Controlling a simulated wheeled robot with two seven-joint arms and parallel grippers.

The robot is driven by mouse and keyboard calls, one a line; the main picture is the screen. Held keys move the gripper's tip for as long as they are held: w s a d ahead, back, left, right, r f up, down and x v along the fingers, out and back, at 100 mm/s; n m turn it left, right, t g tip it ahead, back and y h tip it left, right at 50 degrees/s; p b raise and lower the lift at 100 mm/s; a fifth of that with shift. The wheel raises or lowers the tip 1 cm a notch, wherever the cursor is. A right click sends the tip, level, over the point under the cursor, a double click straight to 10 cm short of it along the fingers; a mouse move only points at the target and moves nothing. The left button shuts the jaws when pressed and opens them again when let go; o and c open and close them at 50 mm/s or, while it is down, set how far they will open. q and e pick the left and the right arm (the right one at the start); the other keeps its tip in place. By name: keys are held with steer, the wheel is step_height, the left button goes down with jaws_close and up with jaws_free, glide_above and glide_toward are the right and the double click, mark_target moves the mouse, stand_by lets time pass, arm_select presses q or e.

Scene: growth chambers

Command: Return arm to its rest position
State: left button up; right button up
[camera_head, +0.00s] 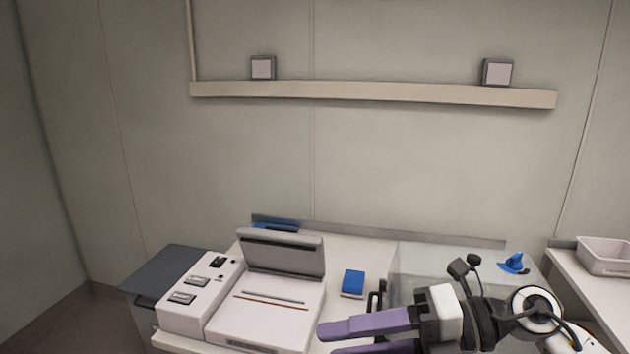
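My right gripper (327,342) comes in from the lower right, with two purple fingers pointing left. The fingers are apart and nothing shows between them; the lower finger is partly cut off by the bottom edge. It is in front of the bench, to the right of the white device (262,318). My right arm's white and black links run to the lower right corner. My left arm and gripper are not in view.
The white device has a raised grey lid (282,254) and a control panel (196,291). A blue and white block (353,283) lies behind my gripper. A blue item (514,263) is further right. A white bin (606,256) stands on the right table. A wall ledge (370,93) carries two small boxes.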

steer(key=w+d+f+m+t+h, duration=0.1)
steer(key=d+f+m+t+h, duration=0.3)
steer(key=f+m+t, duration=0.7)
steer(key=w+d+f+m+t+h, duration=0.1)
steer(key=d+f+m+t+h, duration=0.4)
steer(key=m, duration=1.2)
steer(key=s+d+f+m+g+h, duration=0.1)
steer(key=s+f+m+g, duration=0.2)
steer(key=s+f, duration=0.6)
steer(key=s+d+f+m+g+h, duration=0.2)
steer(key=s+f+m+g, duration=0.2)
steer(key=s+f, duration=0.6)
step_height(320, 180, down, 3)
steer(key=shift+d+f+g+h, duration=0.1)
steer(key=shift+d+g+h, duration=0.15)
steer(key=shift+g, duration=0.75)
